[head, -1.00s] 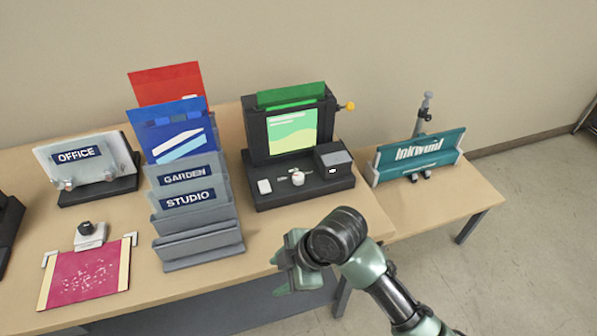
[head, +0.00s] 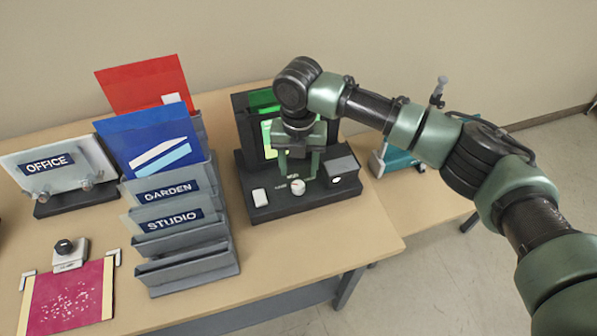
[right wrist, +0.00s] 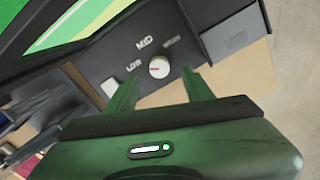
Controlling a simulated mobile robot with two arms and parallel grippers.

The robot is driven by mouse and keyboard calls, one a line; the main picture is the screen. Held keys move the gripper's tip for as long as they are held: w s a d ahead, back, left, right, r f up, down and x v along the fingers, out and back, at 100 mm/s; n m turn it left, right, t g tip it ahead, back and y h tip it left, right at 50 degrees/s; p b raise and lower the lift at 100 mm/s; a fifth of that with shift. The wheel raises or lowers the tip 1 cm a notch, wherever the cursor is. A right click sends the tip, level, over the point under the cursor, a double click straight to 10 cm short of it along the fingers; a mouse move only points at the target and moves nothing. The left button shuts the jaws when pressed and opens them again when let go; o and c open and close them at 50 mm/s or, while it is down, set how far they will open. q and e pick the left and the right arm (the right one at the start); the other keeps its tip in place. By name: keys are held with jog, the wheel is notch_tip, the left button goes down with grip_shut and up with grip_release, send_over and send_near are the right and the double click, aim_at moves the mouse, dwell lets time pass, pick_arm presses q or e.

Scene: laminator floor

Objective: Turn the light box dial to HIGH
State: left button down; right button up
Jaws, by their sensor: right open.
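The light box (head: 325,201) is a dark unit on the table with a lit green screen, partly hidden behind my right arm. Its white dial (head: 297,187) sits on the front panel. In the right wrist view the dial (right wrist: 159,67) has LOW and MID lettering and a blurred third label to the right. A small reddish mark on it seems to face the LOW side. My right gripper (head: 298,173) points down over the panel, open and empty. In the wrist view its fingers (right wrist: 160,86) are on either side of the dial, apart from it. My left gripper is out of view.
A white switch (head: 260,197) is left of the dial and a grey-topped block (head: 341,166) is right of it. A grey rack (head: 190,268) with sign sheets stands to the left. A teal sign (head: 398,161) is behind my right arm.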

aim_at(298, 185)
jog(key=f, duration=0.2)
jog(key=f+p, duration=0.1)
jog(key=f, duration=0.1)
jog(key=shift+s, duration=0.35)
jog(key=shift+w+f, duration=0.25)
jog(key=shift+f, duration=0.7)
jog(key=shift+c, duration=1.2)
grip_shut()
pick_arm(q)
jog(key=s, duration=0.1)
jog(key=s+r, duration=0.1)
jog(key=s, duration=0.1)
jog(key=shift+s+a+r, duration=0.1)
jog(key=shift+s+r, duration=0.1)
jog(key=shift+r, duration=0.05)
